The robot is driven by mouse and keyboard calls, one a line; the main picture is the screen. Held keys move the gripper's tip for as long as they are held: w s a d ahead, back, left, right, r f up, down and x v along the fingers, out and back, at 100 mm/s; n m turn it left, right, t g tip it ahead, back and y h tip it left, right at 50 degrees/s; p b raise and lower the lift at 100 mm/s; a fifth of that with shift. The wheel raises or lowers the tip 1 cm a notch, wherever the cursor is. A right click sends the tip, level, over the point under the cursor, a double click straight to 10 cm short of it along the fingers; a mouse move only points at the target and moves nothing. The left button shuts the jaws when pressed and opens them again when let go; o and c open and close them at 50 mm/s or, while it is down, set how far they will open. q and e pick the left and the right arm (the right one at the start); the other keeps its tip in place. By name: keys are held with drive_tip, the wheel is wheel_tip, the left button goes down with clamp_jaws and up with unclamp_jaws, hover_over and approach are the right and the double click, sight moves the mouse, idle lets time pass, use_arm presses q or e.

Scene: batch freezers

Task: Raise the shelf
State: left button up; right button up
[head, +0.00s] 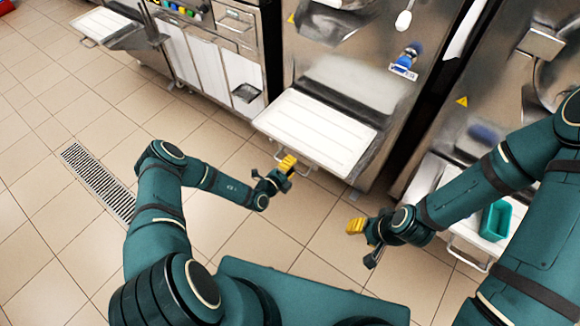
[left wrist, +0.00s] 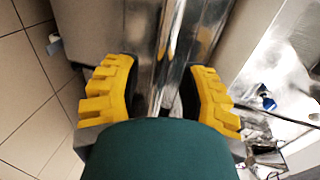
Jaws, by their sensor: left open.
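The shelf (head: 318,125) is a white-topped, folded-out panel at the front of the middle steel freezer. It looks roughly level, with a thin wire handle (head: 297,166) along its front edge. My left gripper (head: 287,164) has yellow fingers and is at the handle, just below the shelf's front edge. In the left wrist view its fingers (left wrist: 158,88) are spread, with a shiny metal edge (left wrist: 165,50) running beyond and between them. I cannot tell whether they touch the handle. My right gripper (head: 356,228) is in the air over the floor, apart from the shelf; its opening is unclear.
Another shelf (head: 429,180) on the right freezer carries a teal container (head: 496,220) and has its own handle (head: 468,254). A further shelf (head: 100,25) is at the far left. A floor drain (head: 98,182) lies left; the tiled floor between is clear.

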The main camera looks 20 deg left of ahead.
use_arm(q)
clamp_jaws()
wheel_tip(320, 180, up, 12)
drive_tip(key=p, duration=1)
drive_tip(key=shift+w+r, duration=0.1)
drive_tip(key=shift+r, duration=0.15)
unclamp_jaws()
drive_tip(key=shift+r, duration=0.1)
drive_tip(key=shift+s+a, duration=0.1)
drive_tip(key=shift+s, duration=0.1)
